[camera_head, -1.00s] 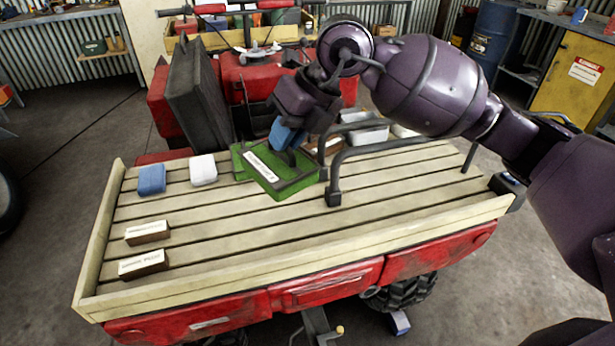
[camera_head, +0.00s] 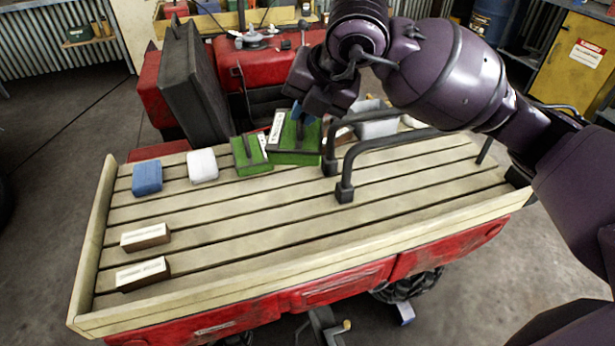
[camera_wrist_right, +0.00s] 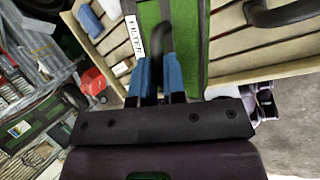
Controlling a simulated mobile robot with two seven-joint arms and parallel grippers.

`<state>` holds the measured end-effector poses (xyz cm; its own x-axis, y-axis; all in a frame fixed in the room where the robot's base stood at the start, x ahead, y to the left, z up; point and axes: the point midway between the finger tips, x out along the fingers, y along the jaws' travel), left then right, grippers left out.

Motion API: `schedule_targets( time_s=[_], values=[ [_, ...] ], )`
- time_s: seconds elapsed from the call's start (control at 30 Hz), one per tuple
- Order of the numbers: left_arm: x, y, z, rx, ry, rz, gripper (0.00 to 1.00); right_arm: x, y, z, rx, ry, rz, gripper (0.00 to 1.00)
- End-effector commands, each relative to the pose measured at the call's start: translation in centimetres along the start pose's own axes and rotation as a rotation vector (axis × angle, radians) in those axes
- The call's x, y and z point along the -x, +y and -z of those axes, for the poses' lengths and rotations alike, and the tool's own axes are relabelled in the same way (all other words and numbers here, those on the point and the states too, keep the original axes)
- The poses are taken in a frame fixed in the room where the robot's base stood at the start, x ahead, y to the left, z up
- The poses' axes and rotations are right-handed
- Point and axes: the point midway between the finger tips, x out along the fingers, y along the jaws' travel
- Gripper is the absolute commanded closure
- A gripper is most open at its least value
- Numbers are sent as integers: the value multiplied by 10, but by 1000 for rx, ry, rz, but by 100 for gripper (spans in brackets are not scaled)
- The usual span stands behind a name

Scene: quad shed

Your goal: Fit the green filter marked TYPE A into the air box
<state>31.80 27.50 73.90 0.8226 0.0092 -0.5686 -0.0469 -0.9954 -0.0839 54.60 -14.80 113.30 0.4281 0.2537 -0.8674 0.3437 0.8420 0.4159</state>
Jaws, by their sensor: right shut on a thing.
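My right gripper (camera_head: 298,112) is shut on the dark handle of a green filter (camera_head: 297,146) above or at the far edge of the wooden rack. In the right wrist view its blue fingers (camera_wrist_right: 160,68) close on the handle of this filter (camera_wrist_right: 190,35); part of its white label reads FILTER, and I cannot read the type. A second green filter (camera_head: 251,158), with a dark handle and white label, rests on the rack to the left. Its type is also too small to read. I cannot pick out the air box for certain. My left gripper is not in view.
The slatted rack (camera_head: 260,221) carries a blue block (camera_head: 147,178), a white block (camera_head: 202,166) and two small labelled boxes (camera_head: 146,236) (camera_head: 143,273). Dark rails (camera_head: 345,165) and a pale bin (camera_head: 376,124) stand right of the held filter. A tilted dark seat (camera_head: 195,85) stands behind left.

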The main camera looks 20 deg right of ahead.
Motion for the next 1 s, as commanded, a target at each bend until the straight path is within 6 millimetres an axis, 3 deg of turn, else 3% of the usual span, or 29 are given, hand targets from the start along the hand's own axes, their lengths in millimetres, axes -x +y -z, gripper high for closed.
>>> schedule_targets(
  time_s=[0.33,0.73,1.0],
  values=[
    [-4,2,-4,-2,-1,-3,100,-66,-32,22,0,5,2,100],
    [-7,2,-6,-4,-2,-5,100,-93,-45,29,1,2,1,100],
    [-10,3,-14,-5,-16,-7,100,-129,-62,41,1,3,2,100]
  ],
)
